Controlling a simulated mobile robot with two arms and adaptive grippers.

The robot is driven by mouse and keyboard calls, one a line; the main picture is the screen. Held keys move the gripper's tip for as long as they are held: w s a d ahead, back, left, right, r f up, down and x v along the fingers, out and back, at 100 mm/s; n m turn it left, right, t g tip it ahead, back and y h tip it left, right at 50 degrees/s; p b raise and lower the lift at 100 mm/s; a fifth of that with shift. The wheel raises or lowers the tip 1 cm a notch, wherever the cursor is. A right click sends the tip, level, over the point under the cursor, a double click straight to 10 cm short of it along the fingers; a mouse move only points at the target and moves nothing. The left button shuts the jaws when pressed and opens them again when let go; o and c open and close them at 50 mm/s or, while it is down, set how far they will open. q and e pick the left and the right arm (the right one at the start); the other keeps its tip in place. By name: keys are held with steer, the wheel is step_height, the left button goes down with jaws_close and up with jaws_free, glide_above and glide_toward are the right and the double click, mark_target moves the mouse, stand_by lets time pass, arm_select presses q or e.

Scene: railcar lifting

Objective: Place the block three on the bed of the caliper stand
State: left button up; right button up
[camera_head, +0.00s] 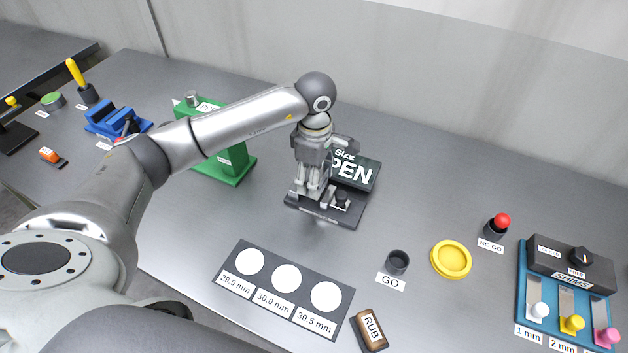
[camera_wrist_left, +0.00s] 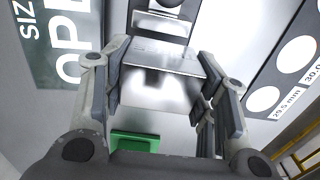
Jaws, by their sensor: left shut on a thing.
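My left gripper (camera_head: 312,188) points down over the dark caliper stand (camera_head: 351,214), in front of its "SIZE OPEN" sign (camera_head: 354,173). In the left wrist view the gripper (camera_wrist_left: 158,88) has its two fingers on either side of a shiny metal block (camera_wrist_left: 155,60) and is shut on it. No number shows on the block, so I cannot read whether it is block three. The stand's jaw parts (camera_wrist_left: 165,22) show just beyond the block. The fingers and arm hide part of the bed, and I cannot tell whether the block touches it. My right gripper is not in view.
A dark size card (camera_head: 285,285) with three white circles lies in front. A GO cup (camera_head: 397,262), yellow dish (camera_head: 451,259), NO GO red-topped piece (camera_head: 497,226) and shims rack (camera_head: 570,255) stand right. A green stand (camera_head: 232,165) and blue vise (camera_head: 115,120) are left.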

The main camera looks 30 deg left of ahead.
arm_select(q)
steer(key=shift+w+a+f, duration=0.15)
steer(key=shift+f, duration=0.1)
step_height(320, 180, down, 3)
steer(key=shift+w+a+r+p, duration=0.1)
steer(key=shift+a+p, duration=0.05)
steer(key=shift+p, duration=0.95)
steer(key=shift+f, duration=0.3)
steer(key=shift+f+b, duration=0.25)
steer(key=shift+b, duration=0.1)
steer(key=o, duration=1.3)
steer(key=shift+r, duration=0.1)
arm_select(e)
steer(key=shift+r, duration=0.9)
